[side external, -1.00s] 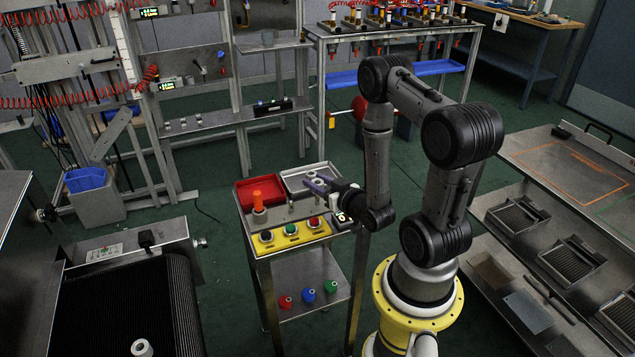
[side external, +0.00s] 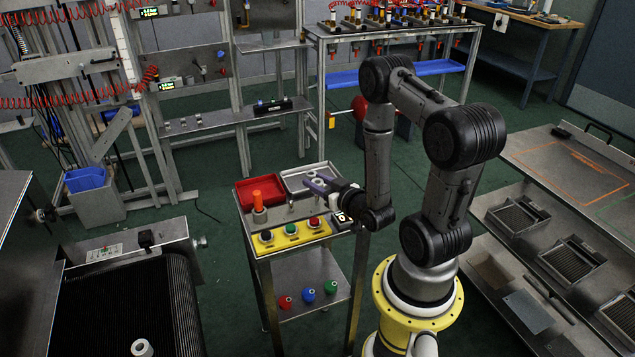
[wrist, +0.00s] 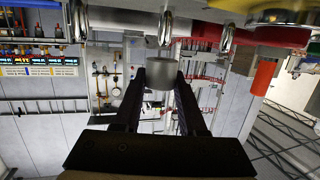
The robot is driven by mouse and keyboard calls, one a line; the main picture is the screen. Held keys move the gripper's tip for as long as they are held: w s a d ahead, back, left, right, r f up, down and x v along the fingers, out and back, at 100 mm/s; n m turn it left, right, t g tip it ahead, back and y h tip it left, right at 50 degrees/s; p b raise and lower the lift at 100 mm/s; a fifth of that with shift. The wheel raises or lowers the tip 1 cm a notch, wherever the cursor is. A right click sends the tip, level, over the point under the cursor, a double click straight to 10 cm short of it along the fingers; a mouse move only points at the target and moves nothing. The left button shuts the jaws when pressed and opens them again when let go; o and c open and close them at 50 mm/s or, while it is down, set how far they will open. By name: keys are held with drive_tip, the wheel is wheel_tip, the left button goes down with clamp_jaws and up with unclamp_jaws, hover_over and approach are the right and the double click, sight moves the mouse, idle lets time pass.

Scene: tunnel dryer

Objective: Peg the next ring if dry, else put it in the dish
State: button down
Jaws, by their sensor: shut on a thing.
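In the side view, my gripper is above the right part of the small stand, in front of the grey metal tray (side external: 295,186). A red tray (side external: 250,203) lies beside the grey one; I cannot tell which is the dish. An orange piece (side external: 257,199) stands upright at the stand's left, and also shows in the wrist view (wrist: 264,76). A bare metal peg (side external: 290,206) stands between it and my gripper. The ring's dryness cannot be seen.
A yellow button panel (side external: 291,235) lines the stand's front edge, with a small black-and-white device (side external: 342,220) at its right. Another pale ring (side external: 142,347) sits on the dark conveyor belt (side external: 130,300). Coloured knobs are on the lower shelf (side external: 335,311).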

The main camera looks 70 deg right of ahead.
sight(320, 206)
drive_tip(key=shift+f, duration=2.35)
drive_tip(key=shift+c, duration=2)
unclamp_jaws()
drive_tip(key=shift+s, duration=0.1)
drive_tip(key=shift+s+a, duration=0.2)
drive_tip(key=shift+s, duration=0.1)
drive_tip(key=shift+s+a+r, duration=0.3)
drive_tip(key=shift+s, duration=0.2)
drive_tip(key=shift+s+a+r, duration=0.25)
drive_tip(key=shift+s, duration=0.2)
wheel_tip(320, 206, up, 5)
drive_tip(key=shift+w+f, duration=0.1)
drive_tip(key=shift+r, duration=0.85)
